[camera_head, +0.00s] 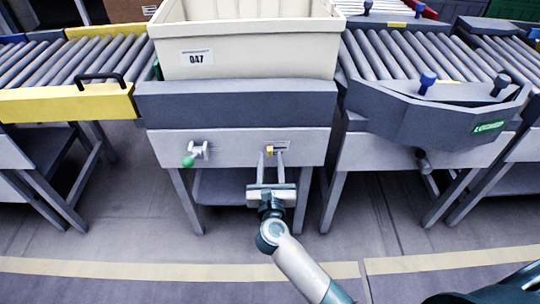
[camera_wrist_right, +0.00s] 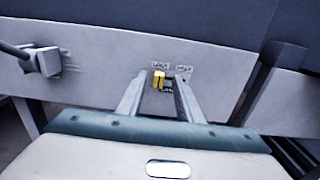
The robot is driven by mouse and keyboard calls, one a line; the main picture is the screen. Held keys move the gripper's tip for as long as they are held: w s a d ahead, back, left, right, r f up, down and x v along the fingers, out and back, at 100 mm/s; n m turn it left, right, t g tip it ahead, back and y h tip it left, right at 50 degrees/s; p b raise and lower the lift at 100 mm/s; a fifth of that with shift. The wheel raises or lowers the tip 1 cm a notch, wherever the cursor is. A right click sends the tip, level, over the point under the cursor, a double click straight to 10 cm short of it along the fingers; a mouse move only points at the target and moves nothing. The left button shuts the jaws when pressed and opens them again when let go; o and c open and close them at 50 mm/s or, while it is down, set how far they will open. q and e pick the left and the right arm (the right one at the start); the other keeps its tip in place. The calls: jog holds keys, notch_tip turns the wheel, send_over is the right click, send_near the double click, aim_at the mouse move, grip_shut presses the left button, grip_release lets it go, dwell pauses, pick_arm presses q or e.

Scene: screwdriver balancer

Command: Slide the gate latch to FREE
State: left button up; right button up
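The gate latch (camera_head: 269,151) is a small yellow slider on the grey front panel under the cream bin. In the right wrist view the yellow latch (camera_wrist_right: 158,80) sits at the left end of a short dark slot, below the left of two small label plates (camera_wrist_right: 172,68). The lettering is too small to read surely. My right gripper (camera_head: 270,157) is open, pointing at the panel. In the wrist view its two fingers (camera_wrist_right: 160,78) stand apart on either side of the latch, with a gap visible; I cannot tell whether either touches. My left gripper is not in view.
A lever with a green knob (camera_head: 189,160) sticks out of the panel left of the latch. The cream bin (camera_head: 262,55) marked 047 stands above. Roller conveyors flank it, with a yellow gate (camera_head: 68,103) at left and a grey guard (camera_head: 435,120) at right.

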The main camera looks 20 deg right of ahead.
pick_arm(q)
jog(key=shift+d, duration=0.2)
pick_arm(e)
jog(key=shift+x, duration=1.25)
